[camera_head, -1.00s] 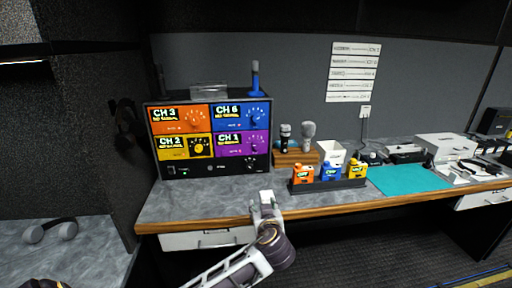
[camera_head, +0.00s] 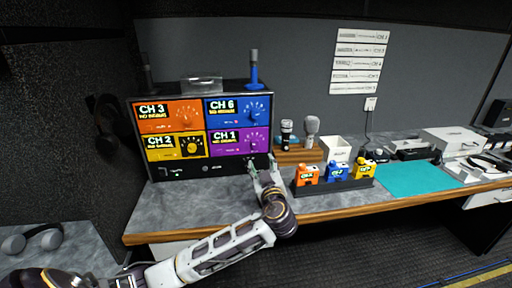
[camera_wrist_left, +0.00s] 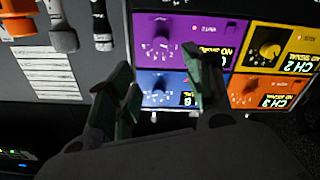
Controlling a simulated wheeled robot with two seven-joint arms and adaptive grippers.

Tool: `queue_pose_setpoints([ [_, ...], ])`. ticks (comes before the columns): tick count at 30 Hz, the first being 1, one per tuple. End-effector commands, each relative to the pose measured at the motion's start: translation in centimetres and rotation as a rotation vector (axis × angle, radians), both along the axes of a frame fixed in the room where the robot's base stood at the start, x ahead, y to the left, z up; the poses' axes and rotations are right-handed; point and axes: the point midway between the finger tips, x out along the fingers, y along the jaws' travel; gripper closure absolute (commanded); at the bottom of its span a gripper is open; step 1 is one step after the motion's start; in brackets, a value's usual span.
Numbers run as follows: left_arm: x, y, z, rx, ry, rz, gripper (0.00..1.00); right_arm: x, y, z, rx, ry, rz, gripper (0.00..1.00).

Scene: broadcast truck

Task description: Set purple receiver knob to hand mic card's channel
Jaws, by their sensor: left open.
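The purple receiver panel (camera_head: 226,147) reads CH 1 at the lower right of the receiver rack. Its purple knob (camera_head: 254,141) has a dial of marks around it; it also shows upside down in the left wrist view (camera_wrist_left: 162,27). My left gripper (camera_head: 257,166) is just below the purple panel, in front of the rack. In the left wrist view its two dark green fingers (camera_wrist_left: 165,82) are apart and empty, pointing towards the panels. The wall cards (camera_head: 359,62) end in channel labels; the hand mic line is too small to read surely. My right gripper is not in view.
Orange CH 3 (camera_head: 155,127), blue CH 6 (camera_head: 224,119) and yellow CH 2 (camera_head: 161,154) panels surround the purple one. Two microphones (camera_head: 311,128) stand in a wooden holder to the right. A black tray (camera_head: 340,185) holds coloured packs in front. The teal mat (camera_head: 418,179) is clear.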

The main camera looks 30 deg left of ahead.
Motion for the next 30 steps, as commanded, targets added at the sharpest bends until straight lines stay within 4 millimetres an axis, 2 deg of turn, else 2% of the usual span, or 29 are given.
queue_pose_setpoints([
  [8,0.2,0.2,0.0,0.001,0.001,0.000,0.49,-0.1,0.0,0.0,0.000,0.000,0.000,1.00],
  [14,1.3,1.0,0.0,0.002,0.002,0.000,0.49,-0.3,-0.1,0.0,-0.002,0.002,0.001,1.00],
  [30,6.6,5.2,0.1,0.003,0.001,0.003,0.49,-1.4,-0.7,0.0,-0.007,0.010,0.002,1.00],
])
